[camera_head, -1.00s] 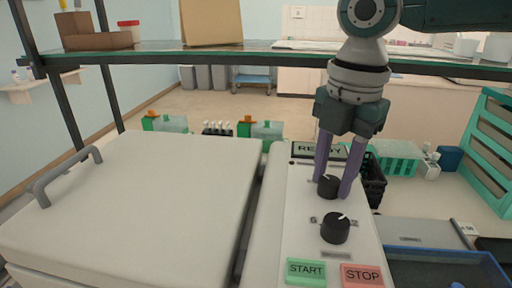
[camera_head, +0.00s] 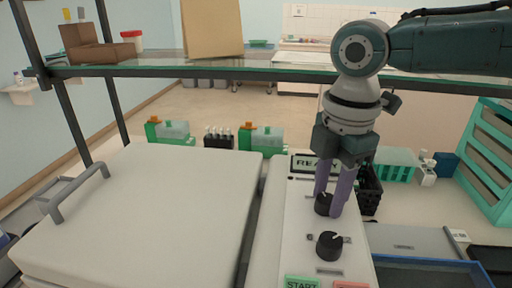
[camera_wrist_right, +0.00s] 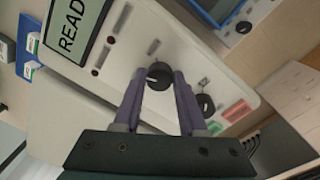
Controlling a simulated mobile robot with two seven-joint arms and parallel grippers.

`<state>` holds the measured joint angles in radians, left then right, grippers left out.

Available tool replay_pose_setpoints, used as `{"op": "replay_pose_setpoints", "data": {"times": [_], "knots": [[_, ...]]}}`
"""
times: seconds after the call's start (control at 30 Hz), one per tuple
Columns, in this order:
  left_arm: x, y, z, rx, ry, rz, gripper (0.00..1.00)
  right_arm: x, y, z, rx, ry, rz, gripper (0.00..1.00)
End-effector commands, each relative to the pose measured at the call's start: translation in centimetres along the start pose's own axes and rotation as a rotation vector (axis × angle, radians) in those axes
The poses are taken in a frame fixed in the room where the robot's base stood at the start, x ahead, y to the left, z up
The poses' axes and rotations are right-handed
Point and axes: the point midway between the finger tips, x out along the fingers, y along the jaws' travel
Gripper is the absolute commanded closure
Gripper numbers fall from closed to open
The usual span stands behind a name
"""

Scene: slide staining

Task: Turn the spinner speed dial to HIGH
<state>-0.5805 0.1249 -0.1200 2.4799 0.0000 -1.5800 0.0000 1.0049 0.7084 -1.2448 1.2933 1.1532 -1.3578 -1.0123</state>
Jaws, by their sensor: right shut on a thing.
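The spinner's white panel (camera_head: 298,231) carries two black dials. The upper dial (camera_head: 323,206) sits below the display (camera_head: 303,164), whose text is partly hidden by my gripper. The lower dial (camera_head: 329,246) stands free nearer the buttons. My right gripper (camera_head: 331,204) points down with its two purple fingers around the upper dial, shut on it. In the right wrist view the upper dial (camera_wrist_right: 160,75) sits between the fingertips, its white mark showing; the lower dial (camera_wrist_right: 206,104) is outside the right finger. The dial labels are too small to read. My left gripper is out of view.
A green START button (camera_head: 302,282) and a red STOP button (camera_head: 350,285) lie at the panel's front. A white lid with a grey handle (camera_head: 72,190) is on the left. A glass shelf (camera_head: 270,73) crosses above, behind my right arm. A blue tray (camera_head: 430,274) is at right.

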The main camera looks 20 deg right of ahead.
Motion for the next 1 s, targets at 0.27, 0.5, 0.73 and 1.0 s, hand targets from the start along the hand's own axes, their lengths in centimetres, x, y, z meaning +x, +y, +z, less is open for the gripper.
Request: {"op": "replay_pose_setpoints", "data": {"times": [0.27,0.5,0.73,1.0], "knots": [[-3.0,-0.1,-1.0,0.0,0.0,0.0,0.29,-0.5,-0.1,-0.2,0.264,-0.011,-0.005,1.0],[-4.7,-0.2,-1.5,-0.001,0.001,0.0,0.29,-0.4,-0.2,-0.3,0.492,-0.023,-0.005,1.0],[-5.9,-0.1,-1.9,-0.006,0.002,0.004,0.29,-0.3,-0.2,-0.3,0.704,-0.033,-0.005,1.0],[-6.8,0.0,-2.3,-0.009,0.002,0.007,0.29,-0.2,-0.1,-0.3,0.904,-0.045,-0.004,1.0]]}}
